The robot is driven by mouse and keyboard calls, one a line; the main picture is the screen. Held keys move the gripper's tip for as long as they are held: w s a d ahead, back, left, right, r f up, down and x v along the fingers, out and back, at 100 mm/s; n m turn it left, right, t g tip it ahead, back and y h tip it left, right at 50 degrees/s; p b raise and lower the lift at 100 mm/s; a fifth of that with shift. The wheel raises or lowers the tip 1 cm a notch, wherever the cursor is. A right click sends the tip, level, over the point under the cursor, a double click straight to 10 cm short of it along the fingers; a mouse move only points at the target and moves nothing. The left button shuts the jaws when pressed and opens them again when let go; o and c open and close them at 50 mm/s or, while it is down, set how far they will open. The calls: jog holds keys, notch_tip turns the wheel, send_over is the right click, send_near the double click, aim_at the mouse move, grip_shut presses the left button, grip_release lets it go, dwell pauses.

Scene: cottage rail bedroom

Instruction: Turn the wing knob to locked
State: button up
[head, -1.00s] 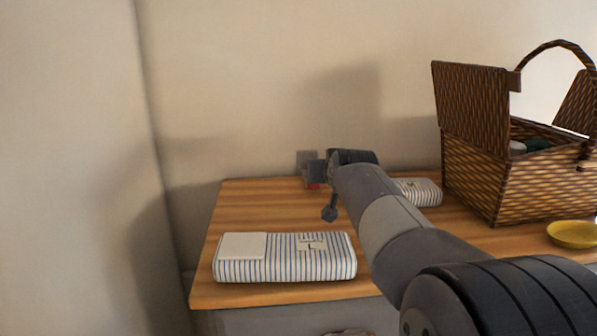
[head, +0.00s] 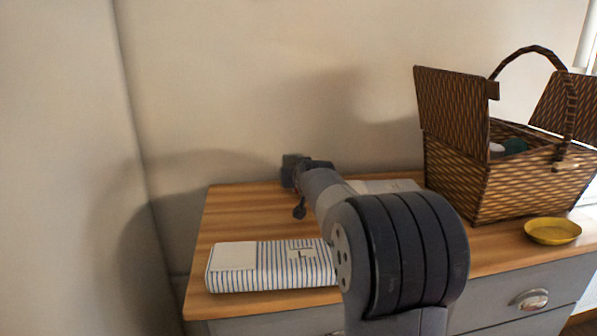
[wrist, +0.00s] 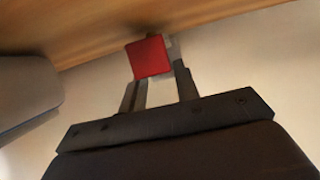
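A red square piece (wrist: 148,57) with a small grey part (wrist: 173,48) beside it shows at the fingertips in the wrist view. I cannot tell whether it belongs to the wing knob, and the knob's turned position is not readable. My gripper (wrist: 157,75) has its two dark fingers apart, with the red piece overlapping the end of the left finger. Whether the fingers press on anything is unclear. In the head view my gripper (head: 290,171) is at the wall, over the back edge of the wooden top, and covers whatever is mounted there.
A striped folded cloth bundle (head: 275,268) lies on the front of the wooden top (head: 235,212). Another pale bundle (head: 385,186) is behind my arm. A wicker basket (head: 455,178) and a yellow dish (head: 552,231) stand at the right. The back left of the top is clear.

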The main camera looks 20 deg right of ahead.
jog(key=shift+w+f, duration=0.2)
jog(key=shift+w, duration=0.25)
jog(key=shift+c, duration=0.3)
grip_shut()
jog(key=shift+d, duration=0.1)
